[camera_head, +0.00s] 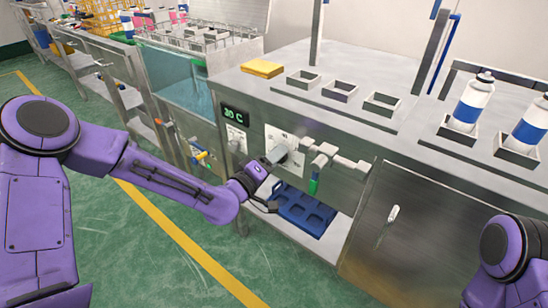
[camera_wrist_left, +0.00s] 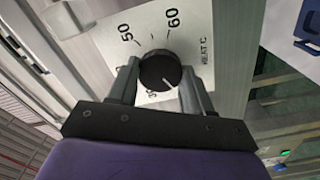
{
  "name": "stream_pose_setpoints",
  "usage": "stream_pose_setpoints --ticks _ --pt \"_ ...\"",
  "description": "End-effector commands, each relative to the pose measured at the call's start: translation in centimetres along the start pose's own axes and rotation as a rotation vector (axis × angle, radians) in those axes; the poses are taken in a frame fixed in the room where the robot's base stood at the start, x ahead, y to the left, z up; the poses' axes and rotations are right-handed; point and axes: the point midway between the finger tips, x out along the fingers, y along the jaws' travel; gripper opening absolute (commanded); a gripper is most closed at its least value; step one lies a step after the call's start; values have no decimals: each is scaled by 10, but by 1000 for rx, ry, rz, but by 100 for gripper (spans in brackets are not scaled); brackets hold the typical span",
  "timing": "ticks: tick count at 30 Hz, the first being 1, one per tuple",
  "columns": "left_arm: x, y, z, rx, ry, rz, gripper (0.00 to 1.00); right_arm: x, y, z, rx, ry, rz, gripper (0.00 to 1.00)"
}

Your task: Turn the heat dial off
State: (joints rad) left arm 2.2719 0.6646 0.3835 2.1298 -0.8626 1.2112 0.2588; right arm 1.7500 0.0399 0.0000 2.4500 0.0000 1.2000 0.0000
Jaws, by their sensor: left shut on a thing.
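The heat dial (camera_wrist_left: 160,70) is a round black knob on a white plate marked HEAT °C, with 50 and 60 readable and another number partly hidden. Its pale mark points down and to the right in the left wrist view. The white plate (camera_head: 271,135) is on the steel front panel in the head view, where my gripper covers the dial. My left gripper (camera_head: 272,160) is at the plate. In the left wrist view, the fingers of the left gripper (camera_wrist_left: 160,84) are on both sides of the dial, shut on it. My right gripper is out of view; only part of its arm shows.
A display (camera_head: 235,115) left of the plate appears to read 30 C. A blue tray (camera_head: 303,212) lies below. A yellow sponge (camera_head: 262,68) and white-blue cans (camera_head: 473,100) are on top.

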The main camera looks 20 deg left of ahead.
Motion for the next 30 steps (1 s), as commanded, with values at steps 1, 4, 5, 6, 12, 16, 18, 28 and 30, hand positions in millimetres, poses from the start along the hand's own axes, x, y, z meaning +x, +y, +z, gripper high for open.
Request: stream_pose_setpoints --ticks 1,4,5,6,12,16,18,28,30 --pt "0 -1 0 -20 0 -2 19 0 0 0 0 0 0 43" --pt "0 -1 0 -54 -1 -2 19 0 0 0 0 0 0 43" --pt "0 -1 0 -62 -1 -2 19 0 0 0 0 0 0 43" --pt "0 -1 0 -72 -1 -2 19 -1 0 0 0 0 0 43" --pt "0 -1 1 -97 -2 -2 19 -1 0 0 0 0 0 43" --pt "0 -1 1 -101 -2 -2 19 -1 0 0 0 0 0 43" --pt "0 -1 1 -101 -1 -2 19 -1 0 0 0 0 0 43" --pt "0 -1 0 -100 -1 -1 75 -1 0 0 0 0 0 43" --pt "0 -1 0 -100 -1 -1 75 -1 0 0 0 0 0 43"
